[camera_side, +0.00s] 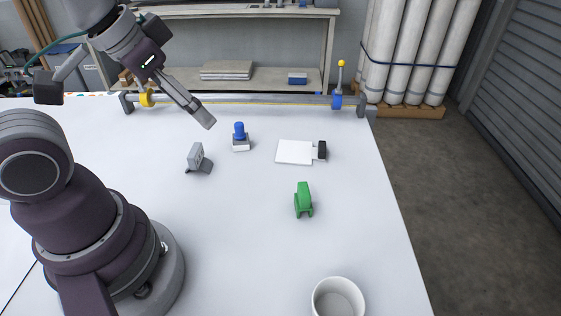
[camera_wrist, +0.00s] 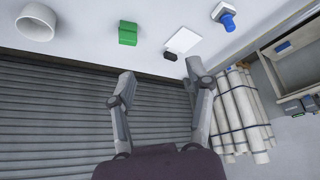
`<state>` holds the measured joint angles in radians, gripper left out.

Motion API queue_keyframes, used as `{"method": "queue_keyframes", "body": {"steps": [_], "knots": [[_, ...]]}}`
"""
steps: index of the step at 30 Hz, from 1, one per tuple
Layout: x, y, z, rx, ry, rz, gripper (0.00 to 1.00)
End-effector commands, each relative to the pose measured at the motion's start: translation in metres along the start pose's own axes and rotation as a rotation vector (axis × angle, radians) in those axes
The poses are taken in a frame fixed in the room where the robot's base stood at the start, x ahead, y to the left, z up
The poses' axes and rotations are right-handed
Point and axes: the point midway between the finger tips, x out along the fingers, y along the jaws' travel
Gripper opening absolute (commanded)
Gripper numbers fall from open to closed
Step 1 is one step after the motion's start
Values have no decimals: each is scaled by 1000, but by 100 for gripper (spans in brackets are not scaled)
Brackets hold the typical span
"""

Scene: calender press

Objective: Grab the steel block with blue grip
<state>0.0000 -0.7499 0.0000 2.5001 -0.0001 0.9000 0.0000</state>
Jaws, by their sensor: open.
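The steel block with blue grip (camera_side: 240,143) stands upright on the white table, right of and a little below my gripper (camera_side: 208,121) in the side view. Its blue grip points up. In the wrist view the same block (camera_wrist: 223,15) shows at the top right, beyond my fingers. My gripper (camera_wrist: 160,82) is open in the wrist view, with a wide empty gap between its two fingers. It hangs above the table, apart from the block. In the side view the fingers overlap, so the gap is hard to see there.
A grey bracket-like piece (camera_side: 197,157) stands left of the block. A white plate with a black end (camera_side: 295,152) lies to its right. A green piece (camera_side: 303,199) and a white cup (camera_side: 338,299) are nearer the camera. A rail (camera_side: 250,101) runs along the back edge.

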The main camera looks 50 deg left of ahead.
Motion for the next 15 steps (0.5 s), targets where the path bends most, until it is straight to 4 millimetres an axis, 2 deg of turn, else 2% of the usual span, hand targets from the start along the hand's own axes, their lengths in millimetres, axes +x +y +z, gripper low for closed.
{"method": "queue_keyframes", "body": {"steps": [4,8,11,15], "knots": [[0,-2,-5,-22,-9,-6,53],[3,-16,-34,-161,-71,-42,53],[17,-38,-64,-331,-138,-90,53],[55,-77,-96,-583,-228,-169,53]]}}
